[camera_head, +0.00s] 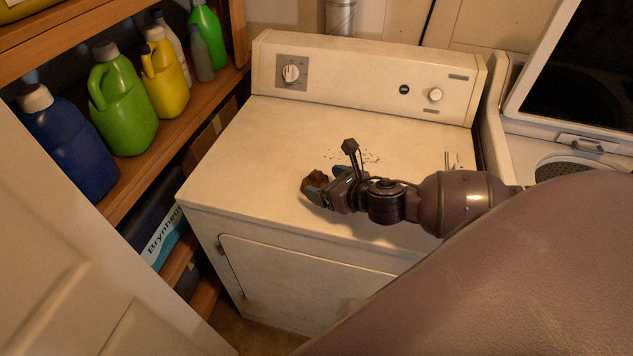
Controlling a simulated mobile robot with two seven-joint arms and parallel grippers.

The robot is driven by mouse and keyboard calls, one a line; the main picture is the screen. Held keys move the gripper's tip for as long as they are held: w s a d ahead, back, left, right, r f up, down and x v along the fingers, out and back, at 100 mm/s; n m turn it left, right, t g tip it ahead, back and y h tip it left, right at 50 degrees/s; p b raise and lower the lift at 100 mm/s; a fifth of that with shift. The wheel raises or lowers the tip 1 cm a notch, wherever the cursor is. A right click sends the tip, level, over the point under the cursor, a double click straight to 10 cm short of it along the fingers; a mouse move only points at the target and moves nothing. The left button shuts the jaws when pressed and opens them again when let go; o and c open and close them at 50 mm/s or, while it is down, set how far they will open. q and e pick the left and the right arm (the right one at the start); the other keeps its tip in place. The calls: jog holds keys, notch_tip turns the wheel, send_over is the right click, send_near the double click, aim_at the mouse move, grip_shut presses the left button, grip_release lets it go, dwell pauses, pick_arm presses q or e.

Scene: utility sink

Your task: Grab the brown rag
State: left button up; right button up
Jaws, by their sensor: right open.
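The brown rag (313,180) is a small crumpled bundle on the top of the white dryer-like machine (250,150), left of its middle. My right gripper (316,187) reaches in from the right, low over the top, with its fingertips at the rag. The fingers are open, and the rag shows at and between their tips. The fingers hide part of the rag, and I cannot tell how firmly they touch it. My left gripper is not in view.
A wooden shelf (170,133) at the left holds several bottles, among them a green jug (125,105) and a blue jug (70,145). A pale door (70,260) stands at the lower left. The machine's raised control panel (365,85) runs along its back. A second appliance (570,130) stands at the right.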

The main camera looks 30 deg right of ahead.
aim_at(316, 182)
jog(key=shift+d+x, duration=0.15)
jog(key=shift+x, duration=1)
jog(key=shift+d+x, duration=0.1)
jog(key=shift+x, duration=1)
jog(key=shift+c, duration=0.5)
jog(key=c, duration=0.9)
jog(key=shift+r, duration=0.1)
